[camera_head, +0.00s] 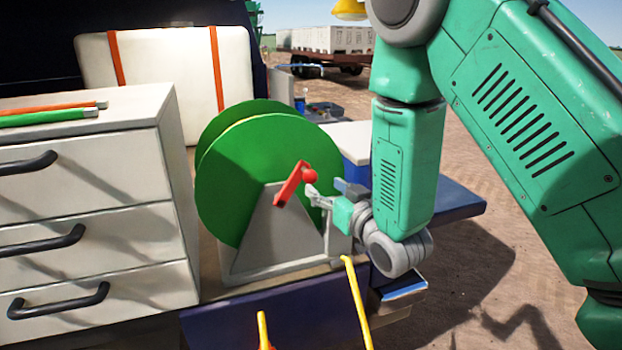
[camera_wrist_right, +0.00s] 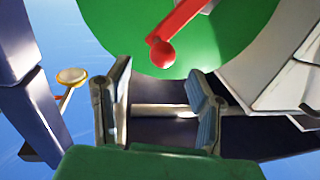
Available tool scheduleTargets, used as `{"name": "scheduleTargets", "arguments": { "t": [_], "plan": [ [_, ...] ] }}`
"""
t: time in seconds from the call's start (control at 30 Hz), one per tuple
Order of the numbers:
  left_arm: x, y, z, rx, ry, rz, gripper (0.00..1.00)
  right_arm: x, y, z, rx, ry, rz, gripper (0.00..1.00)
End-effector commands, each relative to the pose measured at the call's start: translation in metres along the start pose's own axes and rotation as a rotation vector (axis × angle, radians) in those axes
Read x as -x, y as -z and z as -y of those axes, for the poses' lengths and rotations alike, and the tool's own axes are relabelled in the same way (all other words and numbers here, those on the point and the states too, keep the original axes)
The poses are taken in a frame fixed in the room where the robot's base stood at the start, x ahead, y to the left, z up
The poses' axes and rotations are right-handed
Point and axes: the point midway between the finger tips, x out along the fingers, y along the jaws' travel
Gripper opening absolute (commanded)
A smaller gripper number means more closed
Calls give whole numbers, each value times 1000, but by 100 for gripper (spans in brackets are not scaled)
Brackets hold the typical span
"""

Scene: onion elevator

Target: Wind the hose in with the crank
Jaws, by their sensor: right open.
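The hose reel (camera_head: 240,180) has green discs and stands in a grey frame (camera_head: 262,240) on the dark blue bench. A red crank (camera_head: 291,184) with a round red knob (camera_head: 310,176) is on the reel's near face. My right gripper (camera_head: 312,193) is close beside the knob, just below it. In the right wrist view its fingers (camera_wrist_right: 160,105) are apart with nothing between them. The red knob (camera_wrist_right: 162,54) is beyond and above the fingertips there. No hose is clearly visible on the reel. My left gripper is not in view.
A white drawer cabinet (camera_head: 95,215) with black handles stands left of the reel, with green and orange rods (camera_head: 55,113) on top. A yellow bar (camera_head: 357,300) rises in front of the bench. A trailer with pale crates (camera_head: 325,39) stands far behind on open ground.

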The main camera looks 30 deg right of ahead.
Motion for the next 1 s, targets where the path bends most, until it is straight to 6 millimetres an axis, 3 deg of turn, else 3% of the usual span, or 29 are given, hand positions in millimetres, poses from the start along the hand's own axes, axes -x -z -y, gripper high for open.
{"name": "scheduleTargets", "arguments": {
  "t": [0.1, 0.3, 0.73, 0.9, 1.0],
  "plan": [
    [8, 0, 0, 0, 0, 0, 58, -25, 2, 1, 0, 2, -1, 49],
    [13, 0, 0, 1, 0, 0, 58, -52, 1, 0, -2, 1, 0, 49],
    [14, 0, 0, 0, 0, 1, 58, -63, 0, 0, -3, 1, 0, 49],
    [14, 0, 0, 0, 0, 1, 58, -63, 0, 0, -3, 0, 0, 0],
    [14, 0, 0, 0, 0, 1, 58, -63, 0, -1, -2, 0, 0, 0]
  ]
}}
